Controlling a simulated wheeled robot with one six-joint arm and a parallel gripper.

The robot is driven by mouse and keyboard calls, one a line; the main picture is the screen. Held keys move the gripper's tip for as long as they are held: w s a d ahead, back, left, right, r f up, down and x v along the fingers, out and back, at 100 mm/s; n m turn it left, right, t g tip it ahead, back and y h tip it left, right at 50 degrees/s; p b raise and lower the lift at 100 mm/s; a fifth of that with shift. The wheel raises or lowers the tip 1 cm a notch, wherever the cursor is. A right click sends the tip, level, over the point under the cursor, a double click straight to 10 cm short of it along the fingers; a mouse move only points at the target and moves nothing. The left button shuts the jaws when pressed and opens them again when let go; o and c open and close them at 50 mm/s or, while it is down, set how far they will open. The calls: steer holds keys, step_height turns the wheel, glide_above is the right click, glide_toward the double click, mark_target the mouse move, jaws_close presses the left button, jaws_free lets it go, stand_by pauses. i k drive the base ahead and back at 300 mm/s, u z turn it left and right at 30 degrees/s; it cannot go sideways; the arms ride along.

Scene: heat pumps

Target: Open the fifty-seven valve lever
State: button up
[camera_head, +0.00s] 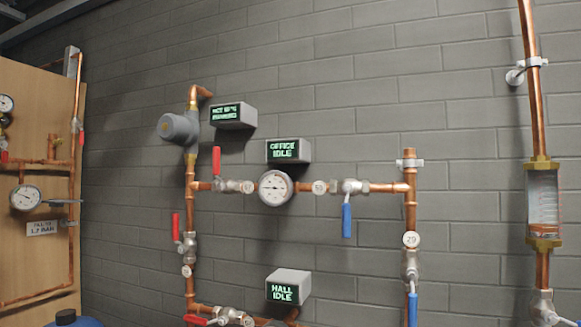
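Round white number tags hang on the copper pipes, and only the 29 tag (411,239) reads clearly. I cannot tell which tag reads fifty-seven. On the upper branch, a red lever (217,162) points up at the left valve. A blue lever (347,220) hangs down at the right valve, near a tag (319,187) too small to read surely. Another red lever (176,227) stands upright on the left riser. A blue lever (413,308) hangs below the 29 tag. A red lever (196,320) lies nearly flat on the lower branch. My gripper is not in view.
A round gauge (275,188) sits mid-branch below a box reading OFFICE IDLE (288,151). A HALL IDLE box (288,287) is lower. A grey pump (178,127) tops the left riser. A clear sight tube (543,203) is at right, a wooden panel (40,110) at left.

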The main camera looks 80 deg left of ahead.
mark_target(220, 186)
steer(key=u, duration=0.05)
steer(key=i, duration=0.25)
steer(key=u, duration=2.9)
steer(key=i, duration=0.5)
steer(key=k, duration=1.2)
steer(key=u, duration=0.75)
steer(key=i, duration=1.25)
steer(key=z, duration=0.5)
